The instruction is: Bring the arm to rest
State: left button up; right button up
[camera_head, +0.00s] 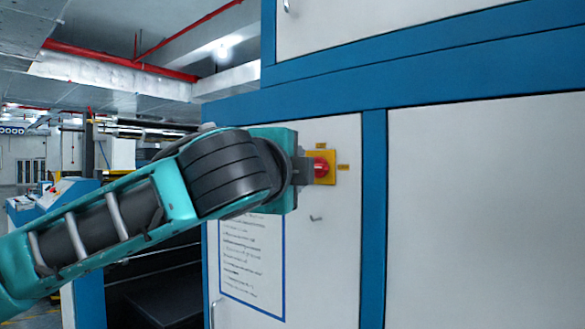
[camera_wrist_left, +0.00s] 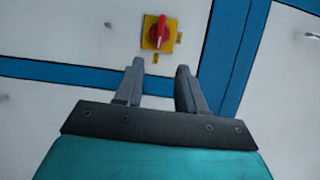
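My left arm reaches in from the left in the head view, and its gripper (camera_head: 307,170) is in front of the cabinet beside a red rotary switch (camera_head: 321,167) on a yellow plate (camera_head: 332,158). In the left wrist view the gripper (camera_wrist_left: 157,75) has its two fingers apart with nothing between them. The red switch (camera_wrist_left: 159,31) on its yellow plate (camera_wrist_left: 149,40) lies beyond the fingertips there, apart from them. Its handle looks roughly upright in that view. My right gripper is in neither view.
The white cabinet panel (camera_head: 340,250) with blue frame strips (camera_head: 373,220) stands close in front. A printed sheet with a blue border (camera_head: 253,265) hangs below the arm. A blue and white machine (camera_head: 50,195) and open hall are at the left.

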pick_arm(q)
notch_tip(320, 180, down, 35)
jog(key=a+n+g+h, duration=0.1)
jog(key=n+g+h, duration=0.25)
jog(key=n, duration=0.55)
jog(key=s+a+f+n+g+y, duration=0.1)
jog(key=s+a+f+n+y, duration=0.1)
jog(key=s+a+f, duration=0.3)
jog(key=s+a+f+n+g+y, duration=0.1)
jog(key=s+a+f+n, duration=0.3)
jog(key=s+f, duration=0.6)
jog(key=s+a+f+n+g+y, duration=0.1)
jog(key=s+a+f+n+y, duration=0.2)
jog(key=s+a+f, duration=0.4)
notch_tip(320, 180, down, 6)
jog(key=shift+s+r+n+p, duration=0.15)
jog(key=shift+s+n+p, duration=0.15)
jog(key=shift+s+p, duration=0.15)
